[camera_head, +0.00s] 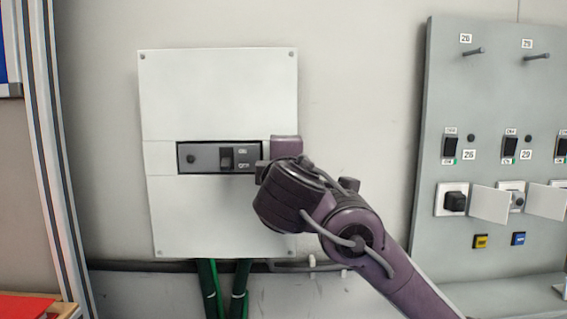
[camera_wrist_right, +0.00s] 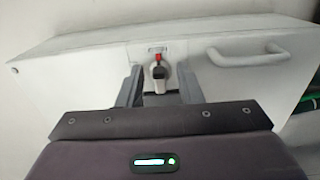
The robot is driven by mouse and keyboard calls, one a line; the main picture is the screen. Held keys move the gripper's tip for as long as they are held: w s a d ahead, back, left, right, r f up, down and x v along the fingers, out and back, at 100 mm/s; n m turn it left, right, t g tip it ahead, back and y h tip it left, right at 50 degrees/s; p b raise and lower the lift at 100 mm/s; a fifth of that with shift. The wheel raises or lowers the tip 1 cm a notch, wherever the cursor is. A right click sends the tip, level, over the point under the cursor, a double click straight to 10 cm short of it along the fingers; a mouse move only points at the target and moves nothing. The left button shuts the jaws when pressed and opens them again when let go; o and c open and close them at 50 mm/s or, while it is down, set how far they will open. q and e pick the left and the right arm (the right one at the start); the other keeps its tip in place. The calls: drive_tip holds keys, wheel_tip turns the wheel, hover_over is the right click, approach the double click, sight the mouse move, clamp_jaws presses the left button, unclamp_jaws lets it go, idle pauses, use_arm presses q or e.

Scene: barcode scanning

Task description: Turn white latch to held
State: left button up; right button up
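The latch (camera_wrist_right: 159,73) shows in the right wrist view as a small pale round part with a dark knob and a red tip at its top. It sits on the face of a white box (camera_wrist_right: 80,77). My right gripper (camera_wrist_right: 158,80) is open, with one finger on each side of the latch and a visible gap on both sides. In the head view my right arm reaches the right edge of the white box (camera_head: 215,90), and the latch is hidden there. My left gripper is not in view.
A white bar handle (camera_wrist_right: 245,55) sticks out right of the latch in the wrist view. The box front has a dark switch strip (camera_head: 205,158). Green cables (camera_head: 208,285) run below it. A grey panel (camera_head: 480,100) with switches and pegs stands at the right.

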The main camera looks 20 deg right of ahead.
drive_tip(key=v, duration=0.7)
drive_tip(key=shift+s, duration=0.4)
drive_tip(key=shift+a, duration=0.1)
